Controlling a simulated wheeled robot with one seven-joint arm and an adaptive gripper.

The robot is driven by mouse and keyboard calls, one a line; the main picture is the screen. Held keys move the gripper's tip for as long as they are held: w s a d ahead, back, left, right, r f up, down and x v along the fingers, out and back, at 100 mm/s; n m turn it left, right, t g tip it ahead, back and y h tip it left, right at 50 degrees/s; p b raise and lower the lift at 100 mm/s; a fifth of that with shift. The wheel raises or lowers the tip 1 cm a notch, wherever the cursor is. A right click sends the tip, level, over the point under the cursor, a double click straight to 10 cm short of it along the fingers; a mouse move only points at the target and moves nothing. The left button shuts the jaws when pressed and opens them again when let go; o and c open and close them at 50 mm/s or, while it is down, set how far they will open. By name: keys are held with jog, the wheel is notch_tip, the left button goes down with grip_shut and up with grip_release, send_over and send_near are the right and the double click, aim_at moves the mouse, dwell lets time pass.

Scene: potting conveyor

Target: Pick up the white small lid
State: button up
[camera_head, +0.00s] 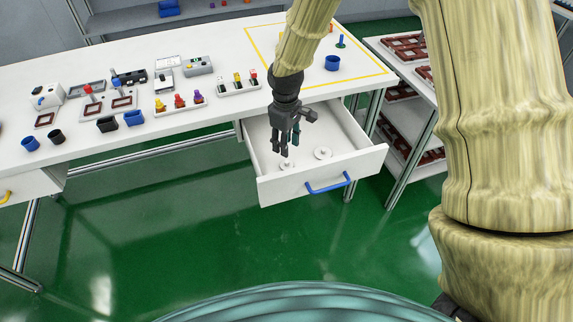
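Two round white lids lie on the floor of the open white drawer (325,183). One lid (287,164) is on the left, partly hidden by my gripper's fingers, and looks slightly smaller. The other lid (323,153) is to its right and shows a raised knob in its middle. My dark gripper (288,148) points down into the drawer, over the left lid. Its fingers look spread apart with nothing held between them. I cannot tell from this view how far the fingertips are above the lid.
The drawer's front wall with a blue handle (328,183) and its side walls surround the gripper. The white worktop (215,130) behind carries small coloured parts, cups and devices. A shelf rack (411,120) with brown-red frames stands to the right. The green floor in front is clear.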

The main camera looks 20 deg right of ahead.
aim_at(287, 161)
jog(key=shift+s+f+p, duration=0.15)
jog(key=shift+f+p, duration=0.05)
jog(key=shift+f, duration=1.6)
jog(key=shift+s+f+p, duration=0.15)
jog(key=shift+f+p, duration=0.05)
jog(key=shift+f, duration=1.6)
jog(key=c, duration=0.9)
